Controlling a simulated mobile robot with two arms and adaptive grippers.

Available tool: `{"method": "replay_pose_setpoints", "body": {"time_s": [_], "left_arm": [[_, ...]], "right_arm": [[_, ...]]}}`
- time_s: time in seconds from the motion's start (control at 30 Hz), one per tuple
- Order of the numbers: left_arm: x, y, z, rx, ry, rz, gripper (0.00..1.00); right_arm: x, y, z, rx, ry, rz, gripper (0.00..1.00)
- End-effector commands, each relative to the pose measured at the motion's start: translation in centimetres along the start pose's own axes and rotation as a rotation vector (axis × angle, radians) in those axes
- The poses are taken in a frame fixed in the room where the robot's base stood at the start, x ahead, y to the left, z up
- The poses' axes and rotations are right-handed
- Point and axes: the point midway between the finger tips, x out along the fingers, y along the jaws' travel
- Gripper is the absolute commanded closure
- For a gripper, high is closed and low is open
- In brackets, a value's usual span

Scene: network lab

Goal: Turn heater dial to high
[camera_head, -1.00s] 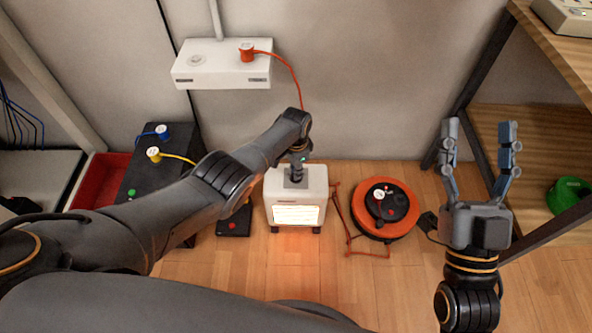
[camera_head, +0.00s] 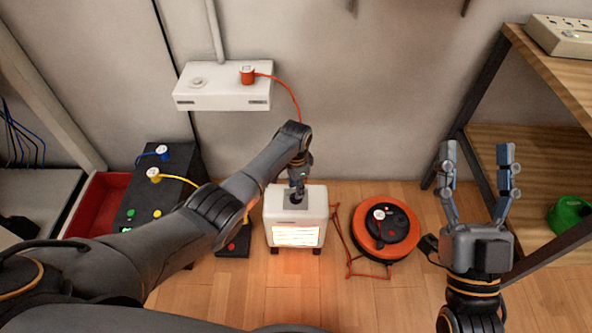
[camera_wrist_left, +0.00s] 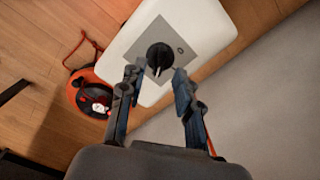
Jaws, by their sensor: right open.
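The white heater (camera_head: 312,204) stands on the wooden floor with its front grille glowing orange; its top shows in the left wrist view (camera_wrist_left: 205,30). A round black dial (camera_wrist_left: 160,57) with a pale pointer mark sits on a grey panel on top. My left gripper (camera_head: 298,190) reaches down over the heater's top and mostly hides the dial in the head view. In the left wrist view its fingers (camera_wrist_left: 156,75) are apart, with the dial between and just beyond the tips; firm contact cannot be told. My right gripper (camera_head: 477,165) is open and empty, away from the heater at the right.
An orange cable reel (camera_head: 368,252) stands right of the heater. A black box with coloured plugs (camera_head: 182,182) and a red bin (camera_head: 97,207) are at left. A white wall socket box (camera_head: 222,98) is behind. A wooden shelf (camera_head: 555,75) stands at the right.

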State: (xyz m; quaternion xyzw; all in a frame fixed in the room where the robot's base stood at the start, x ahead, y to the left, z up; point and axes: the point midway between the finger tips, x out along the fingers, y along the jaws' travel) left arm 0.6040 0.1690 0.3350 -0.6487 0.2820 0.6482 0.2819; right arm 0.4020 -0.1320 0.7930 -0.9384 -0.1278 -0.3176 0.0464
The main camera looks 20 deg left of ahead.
Motion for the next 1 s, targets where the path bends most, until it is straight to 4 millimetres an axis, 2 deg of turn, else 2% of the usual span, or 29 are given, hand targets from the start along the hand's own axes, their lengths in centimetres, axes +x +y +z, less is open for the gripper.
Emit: {"method": "replay_pose_setpoints", "body": {"time_s": [0.3,0.43,0.6,1.0], "left_arm": [[-6.1,0.0,0.0,0.001,0.003,-0.001,0.67],[-7.9,0.0,0.0,0.001,0.001,0.000,0.67],[-8.9,0.0,0.0,0.001,-0.001,0.001,0.67],[-9.0,0.0,0.0,0.001,-0.001,0.001,0.67]], "right_arm": [[0.0,0.0,0.0,0.000,0.001,0.001,0.38],[0.0,0.0,0.0,0.000,0.001,0.001,0.38],[0.0,0.0,0.0,0.000,0.001,0.001,0.38],[0.0,0.0,0.0,0.000,0.001,0.001,0.38]]}}
